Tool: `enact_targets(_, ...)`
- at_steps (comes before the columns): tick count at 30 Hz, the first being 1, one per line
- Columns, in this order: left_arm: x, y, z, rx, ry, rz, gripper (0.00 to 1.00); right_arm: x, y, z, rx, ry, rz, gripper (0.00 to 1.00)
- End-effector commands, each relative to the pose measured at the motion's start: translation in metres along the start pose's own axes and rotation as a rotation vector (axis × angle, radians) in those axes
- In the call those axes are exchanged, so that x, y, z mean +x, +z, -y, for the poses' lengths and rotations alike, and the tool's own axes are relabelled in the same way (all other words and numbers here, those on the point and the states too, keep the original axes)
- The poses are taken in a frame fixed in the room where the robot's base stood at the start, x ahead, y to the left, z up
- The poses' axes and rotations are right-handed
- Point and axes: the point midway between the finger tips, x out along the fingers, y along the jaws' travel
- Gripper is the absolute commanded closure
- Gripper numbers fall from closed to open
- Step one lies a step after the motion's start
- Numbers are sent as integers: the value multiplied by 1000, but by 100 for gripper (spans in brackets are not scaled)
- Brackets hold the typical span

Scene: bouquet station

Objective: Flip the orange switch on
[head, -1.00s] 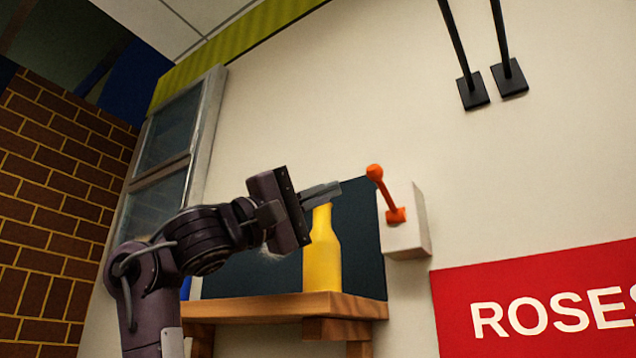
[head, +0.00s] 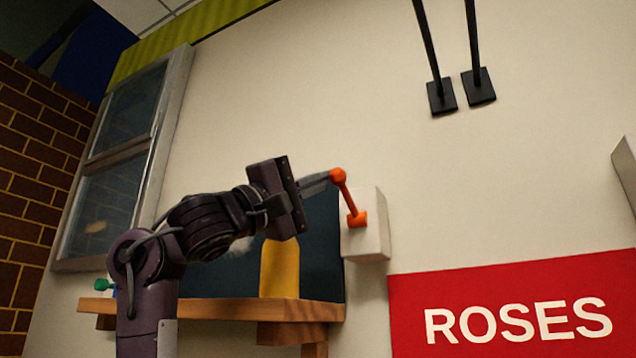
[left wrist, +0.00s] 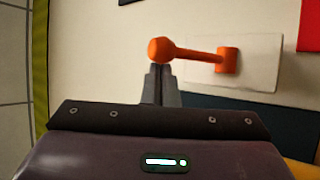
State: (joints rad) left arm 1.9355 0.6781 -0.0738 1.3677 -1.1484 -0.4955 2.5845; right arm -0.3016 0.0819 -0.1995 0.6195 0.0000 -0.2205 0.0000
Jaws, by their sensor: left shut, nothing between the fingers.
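The orange switch (head: 346,195) is a lever with a round knob, fixed to a white box (head: 366,235) on the wall. In the head view the lever points up and slightly left from its pivot. My left gripper (head: 328,178) is shut and empty, its fingertips at the lever's knob on the left side. In the left wrist view the shut fingers (left wrist: 158,72) end right by the knob of the orange switch (left wrist: 190,52). I cannot tell for sure whether they touch. My right gripper is in neither view.
A wooden shelf (head: 220,310) with a yellow bottle (head: 280,268) is below my left gripper, before a dark panel (head: 322,240). A red ROSES sign (head: 520,308) hangs lower right. Two black rods with plates (head: 461,92) are above. The wall between is clear.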

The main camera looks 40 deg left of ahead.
Motion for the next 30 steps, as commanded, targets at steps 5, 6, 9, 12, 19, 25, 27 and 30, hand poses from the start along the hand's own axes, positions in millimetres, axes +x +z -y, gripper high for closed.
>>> enact_targets(5,-4,2,3,16,32,0,100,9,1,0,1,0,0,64)
enact_targets(6,-4,2,3,19,36,0,100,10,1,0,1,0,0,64)
enact_targets(9,-5,3,4,26,48,0,100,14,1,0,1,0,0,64)
enact_targets(12,-6,4,6,34,62,0,100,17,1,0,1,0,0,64)
enact_targets(19,-10,6,7,54,101,1,100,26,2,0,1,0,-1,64)
enact_targets(25,-13,8,12,78,145,1,100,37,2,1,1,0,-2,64)
enact_targets(27,-16,9,14,92,172,1,100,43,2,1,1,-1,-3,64)
enact_targets(30,-19,12,18,115,216,2,100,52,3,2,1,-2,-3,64)
